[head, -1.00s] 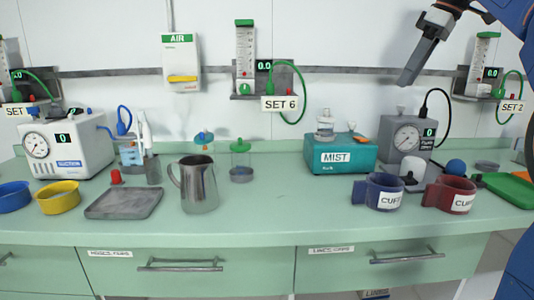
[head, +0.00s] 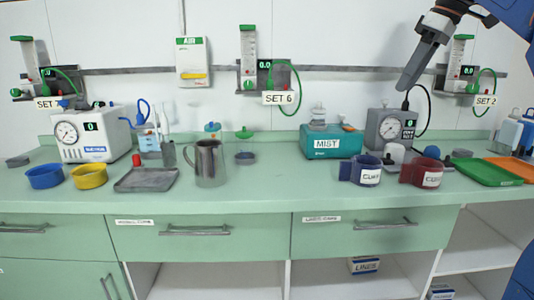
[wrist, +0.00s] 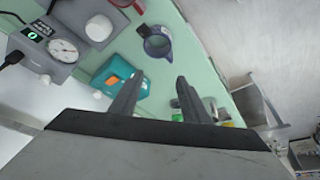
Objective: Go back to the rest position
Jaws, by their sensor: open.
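My gripper (head: 416,80) is raised at the upper right in the head view, in front of the wall and above the grey gauge unit (head: 385,128). It is empty and well clear of the counter. In the wrist view my gripper (wrist: 158,84) shows two dark fingers spread apart with nothing between them. Below them are the teal MIST box (wrist: 108,74) and a blue cuff (wrist: 157,42).
The green counter (head: 262,190) holds a metal jug (head: 209,165), a grey tray (head: 146,180), a blue cuff (head: 361,171), a red cuff (head: 425,173) and a green tray (head: 488,172). Open shelves (head: 215,280) lie below the drawers.

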